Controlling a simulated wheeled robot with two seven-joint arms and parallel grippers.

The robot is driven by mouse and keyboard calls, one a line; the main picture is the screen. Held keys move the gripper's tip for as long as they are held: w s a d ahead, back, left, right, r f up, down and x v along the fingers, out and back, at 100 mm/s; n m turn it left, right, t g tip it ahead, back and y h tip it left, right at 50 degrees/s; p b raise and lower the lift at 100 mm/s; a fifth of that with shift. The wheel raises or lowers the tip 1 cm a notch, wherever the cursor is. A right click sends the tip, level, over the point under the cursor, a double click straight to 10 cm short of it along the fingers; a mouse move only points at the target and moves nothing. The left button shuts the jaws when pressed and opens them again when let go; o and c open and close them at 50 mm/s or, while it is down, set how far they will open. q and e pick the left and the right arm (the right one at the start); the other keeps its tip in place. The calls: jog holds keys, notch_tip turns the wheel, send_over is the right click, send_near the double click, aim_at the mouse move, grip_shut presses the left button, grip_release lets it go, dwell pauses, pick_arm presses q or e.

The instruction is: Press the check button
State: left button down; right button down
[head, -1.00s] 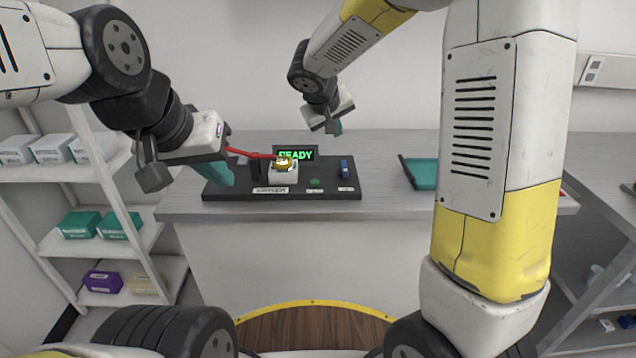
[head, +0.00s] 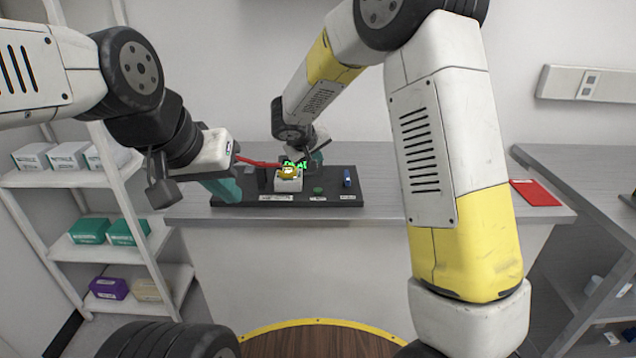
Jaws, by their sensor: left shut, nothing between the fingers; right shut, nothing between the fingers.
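A black instrument base (head: 240,199) lies on the grey bench. On it a low green round button (head: 318,190) sits above a small white label too small to read. Left of the button is a white block (head: 289,184) with a yellow piece (head: 290,172) on top and a red arm (head: 258,162) reaching over it. Behind is a display with green letters (head: 292,164), partly covered by my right gripper. My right gripper (head: 318,158) is shut and empty, above and behind the button, apart from it. My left gripper (head: 226,192) is shut and empty at the base's left end.
A red flat item (head: 535,192) lies at the bench's right end. Shelves with boxes (head: 89,230) stand at left. My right arm hides part of the bench.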

aim_at(317, 191)
notch_tip(317, 191, down, 7)
jog(key=shift+f, duration=0.15)
jog(key=shift+f, duration=0.1)
dwell(2.2)
jog(key=shift+f, duration=0.25)
jog(key=shift+f, duration=0.45)
dwell(0.5)
dwell(0.4)
jog(key=shift+r, duration=0.85)
jog(key=shift+r, duration=2.5)
